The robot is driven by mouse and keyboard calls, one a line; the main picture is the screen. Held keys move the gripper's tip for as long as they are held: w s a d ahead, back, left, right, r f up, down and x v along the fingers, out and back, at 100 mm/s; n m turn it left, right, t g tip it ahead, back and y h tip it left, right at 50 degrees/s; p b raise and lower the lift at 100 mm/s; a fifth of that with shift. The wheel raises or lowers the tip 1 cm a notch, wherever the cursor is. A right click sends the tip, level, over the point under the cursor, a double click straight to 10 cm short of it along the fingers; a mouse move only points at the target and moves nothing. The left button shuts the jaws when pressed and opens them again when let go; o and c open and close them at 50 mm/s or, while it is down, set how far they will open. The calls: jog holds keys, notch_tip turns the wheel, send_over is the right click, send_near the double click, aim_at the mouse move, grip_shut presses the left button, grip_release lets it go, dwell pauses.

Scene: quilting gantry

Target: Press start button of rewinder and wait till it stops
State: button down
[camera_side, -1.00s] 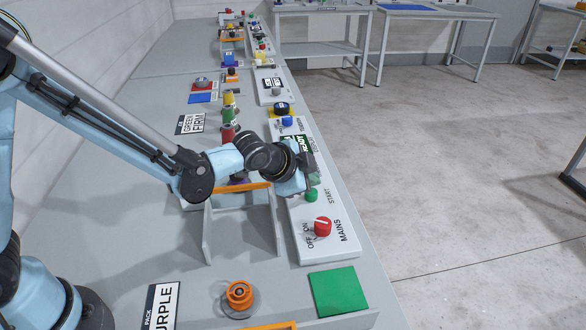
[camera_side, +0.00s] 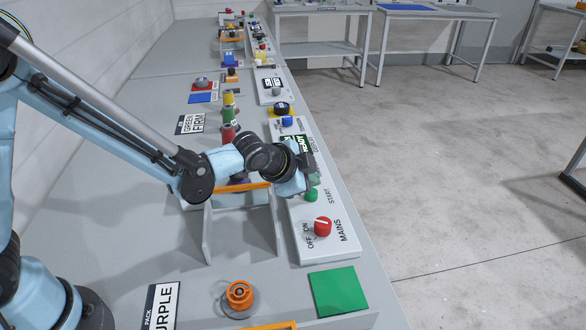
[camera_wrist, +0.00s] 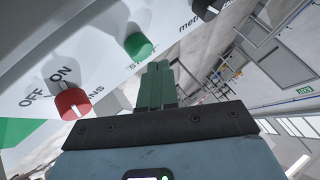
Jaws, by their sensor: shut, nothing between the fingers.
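The rewinder's pale control panel (camera_side: 322,248) lies along the bench's right edge. Its green START button (camera_side: 311,195) is beside its printed label, and it also shows in the wrist view (camera_wrist: 138,45). My gripper (camera_side: 315,183) is shut and empty, just above and behind the button in the side view. In the wrist view, the closed greenish fingers (camera_wrist: 158,72) lie just below and right of the button, with a small gap in the picture. Whether they touch it is unclear. A display (camera_side: 297,145) on the panel is partly hidden behind my gripper.
A red MAINS knob (camera_side: 322,226) with OFF and ON marks sits nearer the camera. A blue button (camera_side: 287,121) is farther along the panel. An orange-edged stand (camera_side: 240,225) is left of the panel. Coloured spools (camera_side: 228,115) stand behind my arm.

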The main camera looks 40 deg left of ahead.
jog(key=shift+f, duration=0.15)
jog(key=shift+f, duration=0.25)
jog(key=shift+f, duration=0.5)
dwell(0.7)
jog(key=shift+r, duration=0.95)
jog(key=shift+r, duration=2.5)
